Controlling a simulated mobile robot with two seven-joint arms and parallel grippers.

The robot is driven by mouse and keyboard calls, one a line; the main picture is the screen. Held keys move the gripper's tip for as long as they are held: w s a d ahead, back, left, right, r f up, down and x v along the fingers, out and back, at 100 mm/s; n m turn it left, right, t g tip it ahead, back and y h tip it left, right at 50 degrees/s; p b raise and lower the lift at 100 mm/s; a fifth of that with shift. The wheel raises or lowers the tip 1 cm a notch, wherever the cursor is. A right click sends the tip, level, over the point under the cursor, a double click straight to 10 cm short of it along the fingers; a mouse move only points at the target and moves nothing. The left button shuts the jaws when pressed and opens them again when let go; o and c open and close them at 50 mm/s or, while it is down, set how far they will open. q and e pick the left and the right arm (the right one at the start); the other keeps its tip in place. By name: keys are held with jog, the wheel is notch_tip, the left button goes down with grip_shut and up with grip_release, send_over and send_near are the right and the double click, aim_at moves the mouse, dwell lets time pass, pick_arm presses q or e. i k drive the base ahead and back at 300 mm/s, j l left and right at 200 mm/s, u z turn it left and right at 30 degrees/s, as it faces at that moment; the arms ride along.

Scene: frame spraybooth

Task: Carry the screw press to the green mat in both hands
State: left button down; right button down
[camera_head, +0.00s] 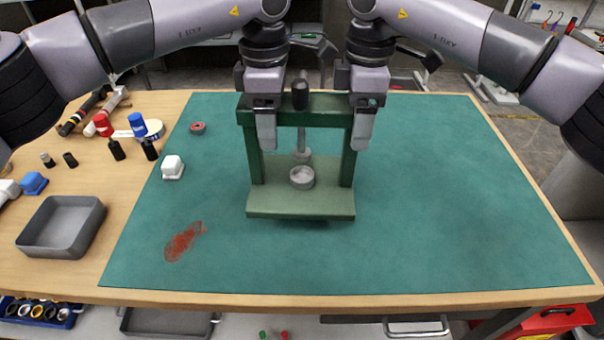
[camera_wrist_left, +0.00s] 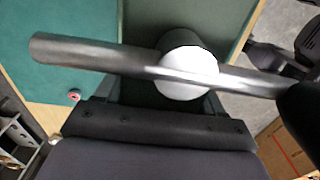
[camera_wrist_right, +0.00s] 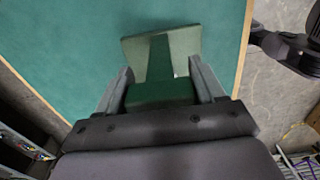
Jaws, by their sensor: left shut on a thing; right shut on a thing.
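The green screw press (camera_head: 268,203) is upright over the green mat (camera_head: 440,200), near the mat's middle in the head view. A thin dark shadow runs under its front edge; I cannot tell whether it touches the mat. My left gripper (camera_head: 266,128) is shut on the left end of its top beam, and my right gripper (camera_head: 362,130) on the right end. The left wrist view shows the press's grey bar handle and pale round hub (camera_wrist_left: 187,74), which hide much of the grip. The right wrist view shows the green beam (camera_wrist_right: 160,94) between my right fingers.
A red smear (camera_head: 184,241), a white-capped block (camera_head: 172,167) and a red ring (camera_head: 198,128) lie on the mat's left side. A grey tray (camera_head: 62,227), bottles and tools stand on the wood at left. The mat's right side is clear.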

aim_at(463, 203)
jog(key=l, duration=1.85)
jog(key=i+u, duration=0.05)
